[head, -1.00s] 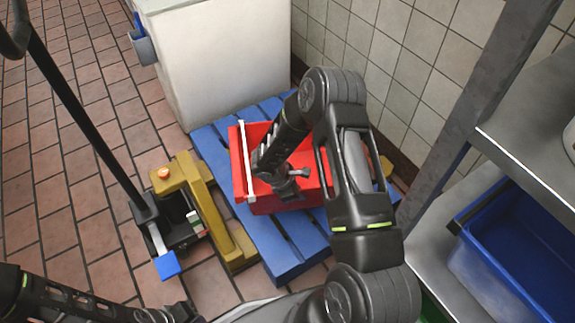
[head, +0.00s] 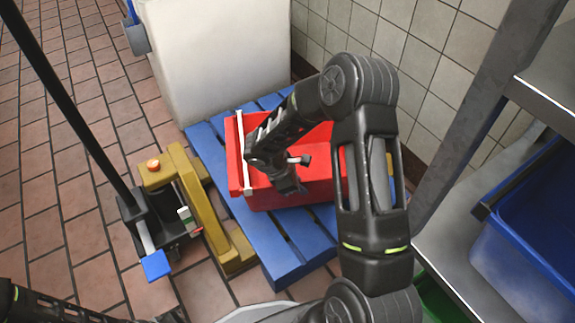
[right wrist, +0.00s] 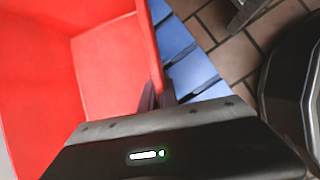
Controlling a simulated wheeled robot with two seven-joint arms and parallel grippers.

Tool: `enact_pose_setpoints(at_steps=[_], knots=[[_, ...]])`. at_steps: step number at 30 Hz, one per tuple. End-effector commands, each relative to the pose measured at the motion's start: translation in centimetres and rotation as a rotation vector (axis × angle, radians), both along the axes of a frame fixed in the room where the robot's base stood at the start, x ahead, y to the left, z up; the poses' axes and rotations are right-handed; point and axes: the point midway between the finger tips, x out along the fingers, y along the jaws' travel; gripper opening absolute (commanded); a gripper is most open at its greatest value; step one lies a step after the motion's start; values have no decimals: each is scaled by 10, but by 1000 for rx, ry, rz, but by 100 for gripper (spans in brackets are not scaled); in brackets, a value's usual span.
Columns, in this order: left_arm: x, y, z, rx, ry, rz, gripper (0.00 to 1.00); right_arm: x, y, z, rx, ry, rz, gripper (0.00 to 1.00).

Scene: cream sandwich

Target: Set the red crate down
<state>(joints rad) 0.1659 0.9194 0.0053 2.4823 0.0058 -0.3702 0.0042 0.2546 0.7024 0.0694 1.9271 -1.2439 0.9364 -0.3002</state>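The red crate (head: 316,180) is an open-topped box with a white bar along its left rim. It is over the blue pallet (head: 272,244), and I cannot tell whether its base touches the slats. My right gripper (head: 290,187) is at the crate's near side in the head view. In the right wrist view, the gripper's fingers (right wrist: 158,96) are closed on the crate's wall, with the red inside (right wrist: 112,62) to the left. My forearm hides part of the crate. Only a bit of my left arm shows at the bottom left; its gripper is out of view.
A yellow pallet jack (head: 202,205) with a tall black handle stands left of the pallet. A white block-like cabinet (head: 215,60) stands behind. A metal shelf (head: 450,222) with a blue bin (head: 525,262) is at right. Tiled floor (head: 55,225) is clear at left.

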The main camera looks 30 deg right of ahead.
Motion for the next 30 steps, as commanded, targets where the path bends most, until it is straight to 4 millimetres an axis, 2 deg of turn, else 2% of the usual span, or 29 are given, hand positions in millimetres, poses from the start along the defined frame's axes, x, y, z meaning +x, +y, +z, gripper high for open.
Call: enact_pose_setpoints(at_steps=[11, 14, 23, 30], knots=[[1, 0, -1, 0, -1, 0, 0, 1, -1, 1, -3, -4, 0, 0], [1, 0, -5, 1, -3, 1, 0, 1, -1, -9, -4, -3, 1, 0], [4, 0, -25, 2, -12, 5, 0, 1, 0, -55, -3, -2, 0, 0], [5, 0, -26, 2, -14, 6, 0, 2, -1, -60, -4, -5, 1, 0]])
